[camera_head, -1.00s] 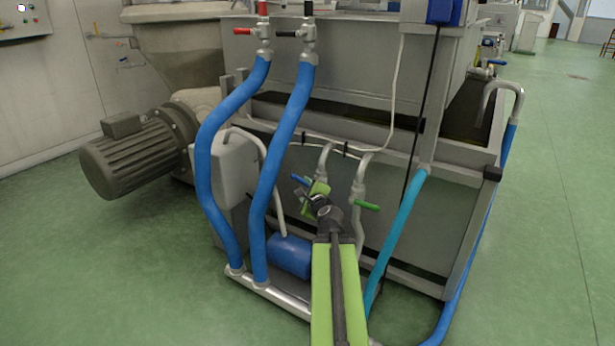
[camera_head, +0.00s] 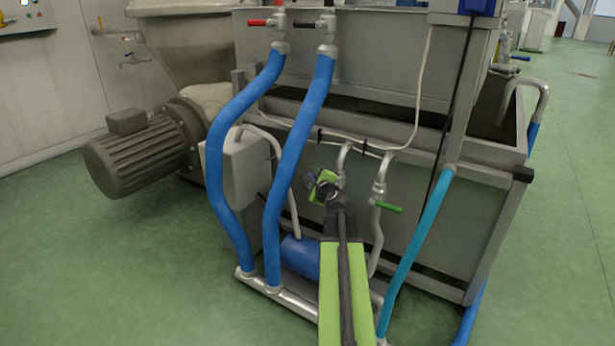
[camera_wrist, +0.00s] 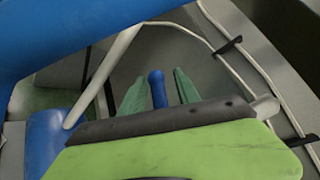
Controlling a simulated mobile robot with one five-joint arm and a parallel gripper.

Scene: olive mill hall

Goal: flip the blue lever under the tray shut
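The blue lever (camera_wrist: 157,88) shows end-on in the wrist view, between the two green fingers of my gripper (camera_wrist: 160,88). A gap shows on each side of it, so my gripper is open around or just in front of the lever; I cannot tell the depth. In the head view my gripper (camera_head: 320,183) covers most of the lever, beside a grey bent pipe (camera_head: 343,158). The grey tray (camera_head: 440,235) stands behind, its front panel facing me.
A green lever (camera_head: 389,208) on a second pipe is just right of my gripper. Two thick blue hoses (camera_head: 303,145) run down on the left, near a blue cylinder (camera_head: 300,256). A light-blue hose (camera_head: 415,235) slants on the right. Open green floor lies farther right.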

